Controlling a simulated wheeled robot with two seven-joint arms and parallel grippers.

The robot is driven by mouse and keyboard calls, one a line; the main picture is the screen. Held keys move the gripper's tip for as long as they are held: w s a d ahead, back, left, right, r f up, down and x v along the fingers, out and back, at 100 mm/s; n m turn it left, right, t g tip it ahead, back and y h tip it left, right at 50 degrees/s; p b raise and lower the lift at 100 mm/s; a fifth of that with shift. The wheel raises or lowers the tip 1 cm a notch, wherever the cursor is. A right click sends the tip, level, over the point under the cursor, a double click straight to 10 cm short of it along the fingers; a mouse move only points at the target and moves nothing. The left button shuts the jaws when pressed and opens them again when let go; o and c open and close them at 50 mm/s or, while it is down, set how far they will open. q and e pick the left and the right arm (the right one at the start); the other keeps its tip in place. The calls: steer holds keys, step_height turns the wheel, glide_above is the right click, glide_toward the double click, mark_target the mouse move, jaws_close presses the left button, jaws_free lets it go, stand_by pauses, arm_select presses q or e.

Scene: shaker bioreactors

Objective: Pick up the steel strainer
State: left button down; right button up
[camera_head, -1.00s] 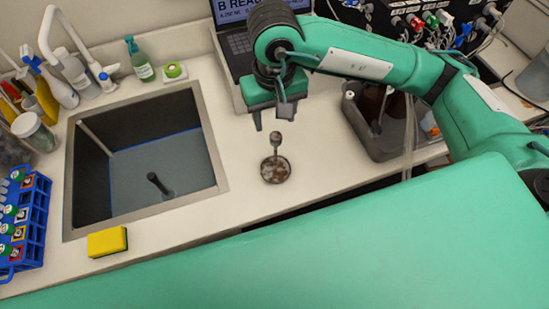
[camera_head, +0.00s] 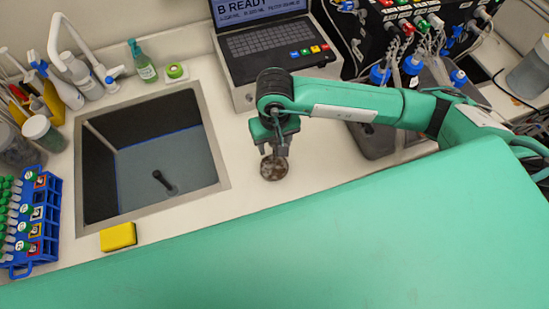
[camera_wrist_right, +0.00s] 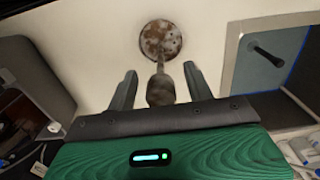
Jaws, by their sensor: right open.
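The steel strainer (camera_head: 274,168) is a small round, brownish mottled disc with an upright stem, standing on the white counter right of the sink. My right gripper (camera_head: 274,148) is just above the disc and hides most of the stem. In the right wrist view the disc (camera_wrist_right: 160,39) lies beyond the fingertips. The stem's rounded knob (camera_wrist_right: 160,90) is between the two fingers of the gripper (camera_wrist_right: 160,78), with a gap on each side. The right gripper is open. My left gripper is not in view.
The sink (camera_head: 225,170) is left of the strainer. A yellow sponge (camera_head: 118,237) lies at its front edge. A keyboard console (camera_head: 275,45) stands behind. A blue tube rack (camera_head: 45,225) is far left. A grey bin (camera_head: 372,142) is to the right.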

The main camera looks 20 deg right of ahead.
steer(key=shift+f, duration=0.25)
steer(key=c, duration=1.1)
steer(key=shift+w+r, duration=0.1)
steer(key=shift+r, duration=0.1)
